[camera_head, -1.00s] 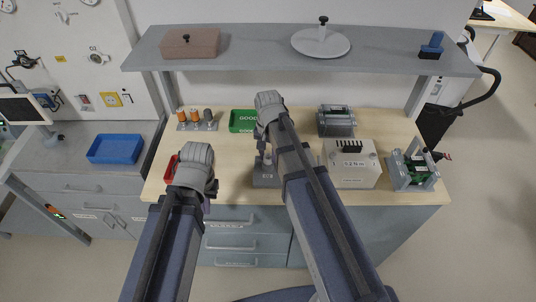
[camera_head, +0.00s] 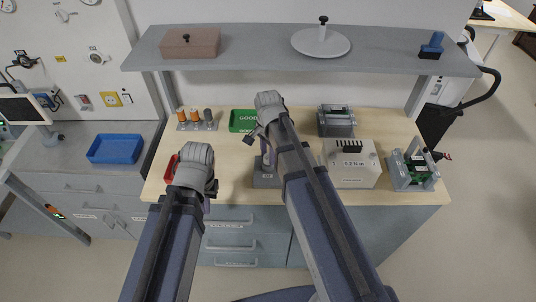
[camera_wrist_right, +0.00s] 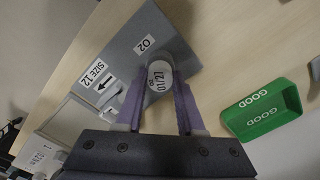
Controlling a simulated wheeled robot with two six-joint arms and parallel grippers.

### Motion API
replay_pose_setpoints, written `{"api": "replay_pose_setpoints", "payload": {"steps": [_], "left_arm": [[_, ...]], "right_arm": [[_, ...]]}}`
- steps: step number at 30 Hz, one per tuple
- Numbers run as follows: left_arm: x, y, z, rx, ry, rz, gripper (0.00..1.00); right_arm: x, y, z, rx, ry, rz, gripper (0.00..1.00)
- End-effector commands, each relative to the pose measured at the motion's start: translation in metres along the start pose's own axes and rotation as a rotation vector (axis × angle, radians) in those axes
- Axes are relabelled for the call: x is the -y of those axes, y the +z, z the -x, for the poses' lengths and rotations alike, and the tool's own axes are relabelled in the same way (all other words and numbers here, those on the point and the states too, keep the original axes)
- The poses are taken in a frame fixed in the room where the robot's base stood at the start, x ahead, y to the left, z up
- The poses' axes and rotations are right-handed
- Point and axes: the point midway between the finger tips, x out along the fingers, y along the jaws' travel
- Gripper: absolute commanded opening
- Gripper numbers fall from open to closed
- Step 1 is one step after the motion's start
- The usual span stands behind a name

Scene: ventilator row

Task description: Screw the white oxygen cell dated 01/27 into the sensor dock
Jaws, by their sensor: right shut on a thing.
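The white oxygen cell (camera_wrist_right: 160,78), marked O2 01/27, sits between the purple fingers of my right gripper (camera_wrist_right: 161,95) in the right wrist view. My right gripper (camera_head: 264,156) is shut on it. The cell is over the O2 end of the grey sensor dock (camera_wrist_right: 140,38), whose top carries the labels O2 and SIZE 12 and an arrow. Whether it is seated in the socket cannot be told, as the cell hides the socket. In the head view the dock (camera_head: 266,181) is partly behind my right arm. My left gripper (camera_head: 209,197) hangs at the bench's front edge, its fingers mostly hidden.
A green GOOD tray (camera_head: 243,121) is behind the dock and a red tray (camera_head: 171,168) to the left. A rack (camera_head: 197,127) holds orange and grey cells. A grey case (camera_head: 336,122), a white box (camera_head: 351,165) and a green-and-grey fixture (camera_head: 412,171) stand right.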

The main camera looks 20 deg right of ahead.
Motion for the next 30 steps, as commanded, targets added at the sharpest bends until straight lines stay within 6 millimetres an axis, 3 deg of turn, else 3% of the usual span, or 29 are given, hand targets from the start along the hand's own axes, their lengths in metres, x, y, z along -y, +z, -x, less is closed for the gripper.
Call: {"api": "replay_pose_setpoints", "payload": {"steps": [6,12,29,30], "left_arm": [[0.0000,0.0000,0.0000,0.000,0.000,0.000,0.00],[0.0000,0.0000,0.0000,0.000,0.000,0.000,0.00],[-0.0001,0.0000,-0.0006,0.000,0.000,0.000,0.00],[-0.0001,0.0000,-0.0006,0.000,0.000,0.000,0.00]], "right_arm": [[-0.0001,0.0000,0.0000,0.000,0.000,-0.295,0.00],[-0.0001,0.0000,0.0000,0.000,0.000,-0.462,0.00],[-0.0001,0.0000,-0.0006,0.000,0.000,-0.477,0.00],[-0.0001,0.0000,-0.0006,0.000,0.000,-0.477,0.41]]}}
